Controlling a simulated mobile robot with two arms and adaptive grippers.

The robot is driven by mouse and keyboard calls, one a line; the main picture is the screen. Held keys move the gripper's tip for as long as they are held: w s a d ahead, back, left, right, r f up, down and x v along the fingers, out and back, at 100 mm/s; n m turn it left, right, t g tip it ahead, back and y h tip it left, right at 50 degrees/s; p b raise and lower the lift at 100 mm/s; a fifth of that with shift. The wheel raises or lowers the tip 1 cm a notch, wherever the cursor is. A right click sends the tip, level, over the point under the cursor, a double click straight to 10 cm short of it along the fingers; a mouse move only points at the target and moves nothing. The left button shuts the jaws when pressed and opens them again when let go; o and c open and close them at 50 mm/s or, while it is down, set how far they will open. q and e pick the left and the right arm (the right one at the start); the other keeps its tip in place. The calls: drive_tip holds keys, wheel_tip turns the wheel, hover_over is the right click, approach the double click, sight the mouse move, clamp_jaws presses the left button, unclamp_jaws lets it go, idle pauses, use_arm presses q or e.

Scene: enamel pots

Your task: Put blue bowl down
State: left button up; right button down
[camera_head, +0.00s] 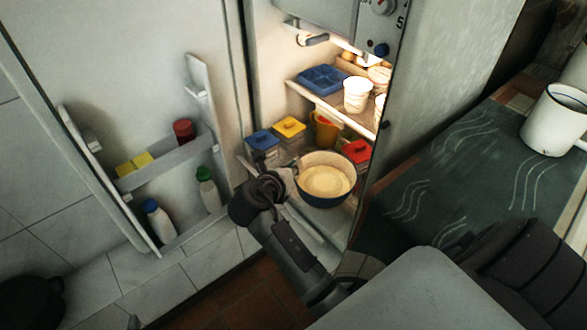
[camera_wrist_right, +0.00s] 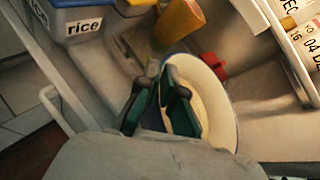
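The blue bowl (camera_head: 340,197), cream inside with a dark blue outside, is upright at the front of the open fridge's lowest level. Whether its base touches the floor there is hidden. It also shows in the right wrist view (camera_wrist_right: 219,115). My right gripper (camera_head: 270,172) is at the bowl's left side in the head view. In the right wrist view its fingers (camera_wrist_right: 163,72) stand on either side of the bowl's wall, close together at the tips, and appear shut on it. My left gripper cannot be made out in either view.
Blue- and yellow-lidded boxes (camera_head: 290,127), an orange cup (camera_head: 325,131) and a red-lidded box (camera_head: 357,151) are close behind the bowl. A shelf (camera_head: 337,108) hangs above. The open fridge door (camera_head: 180,150) is left. A white mug (camera_head: 552,125) stands on the right counter.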

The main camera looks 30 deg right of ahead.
drive_tip(key=shift+r, duration=0.1)
drive_tip(key=c, duration=1.3)
unclamp_jaws()
